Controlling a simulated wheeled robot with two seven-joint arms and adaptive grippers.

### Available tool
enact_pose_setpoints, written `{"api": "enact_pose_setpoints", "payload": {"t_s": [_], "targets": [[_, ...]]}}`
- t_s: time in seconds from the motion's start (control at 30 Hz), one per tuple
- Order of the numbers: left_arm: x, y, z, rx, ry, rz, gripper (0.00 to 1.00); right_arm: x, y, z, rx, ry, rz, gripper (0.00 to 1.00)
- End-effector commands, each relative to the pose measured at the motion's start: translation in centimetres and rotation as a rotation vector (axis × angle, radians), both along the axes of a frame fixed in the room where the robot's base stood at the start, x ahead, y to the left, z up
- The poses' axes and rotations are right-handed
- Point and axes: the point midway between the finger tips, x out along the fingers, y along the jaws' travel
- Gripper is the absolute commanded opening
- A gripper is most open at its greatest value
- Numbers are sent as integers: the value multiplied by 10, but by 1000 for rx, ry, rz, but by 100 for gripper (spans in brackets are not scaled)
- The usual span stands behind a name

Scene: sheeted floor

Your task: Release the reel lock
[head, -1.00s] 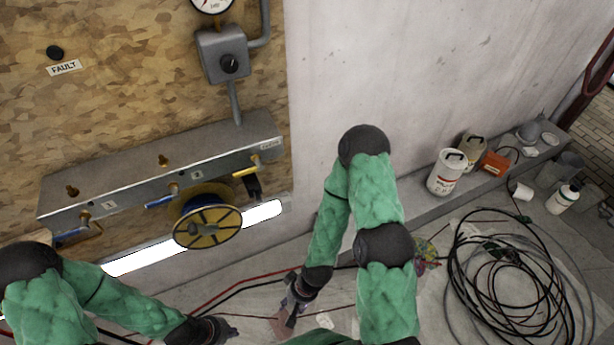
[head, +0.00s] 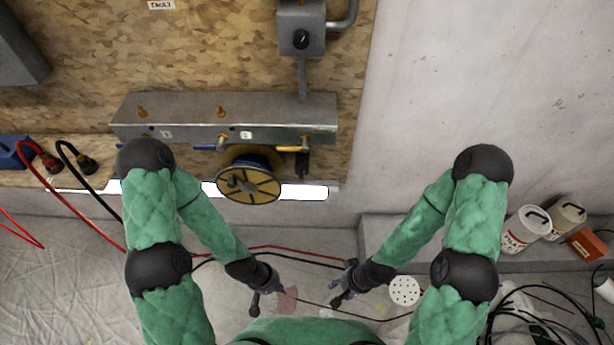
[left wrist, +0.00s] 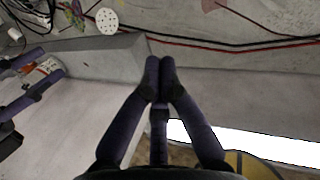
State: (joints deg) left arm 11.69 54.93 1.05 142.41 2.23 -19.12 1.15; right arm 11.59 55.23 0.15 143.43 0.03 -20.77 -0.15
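The reel (head: 248,185) is a yellow disc with a dark spoked face and a blue and yellow drum behind it, mounted under the metal manifold shelf (head: 180,108). A small black part (head: 302,165) hangs just right of it; I cannot tell whether this is the lock. My left gripper (head: 266,294) is low in front of the wall, below the reel and apart from it. Its fingertips (left wrist: 160,66) meet with nothing between them. The reel's yellow rim (left wrist: 245,165) shows at the bottom of the left wrist view. My right gripper (head: 341,290) is empty, its fingers apart in the left wrist view (left wrist: 52,62).
Valves with blue and yellow handles line the shelf. Red and black hoses run along the floor and at left.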

Motion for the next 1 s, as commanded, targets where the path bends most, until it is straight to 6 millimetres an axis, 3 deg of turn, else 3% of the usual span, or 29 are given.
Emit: {"api": "enact_pose_setpoints", "payload": {"t_s": [0.23,0.37,0.47,0.57,0.77,0.87,1.0], "targets": [[-33,-5,-3,19,406,464,0,0,0,7,0,0,0,40],[-43,-30,7,-13,702,825,0,0,0,11,0,-1,0,40],[-36,-58,21,-70,929,1095,0,0,0,14,0,-1,0,40],[-15,-86,38,-160,1156,1354,0,0,0,17,0,-1,0,40],[67,-125,76,-457,1622,1790,0,0,0,24,0,-1,0,40],[119,-125,96,-672,1855,1937,0,0,0,27,0,-1,0,40],[184,-105,120,-1005,2138,2029,0,0,0,30,0,-1,0,40]]}}
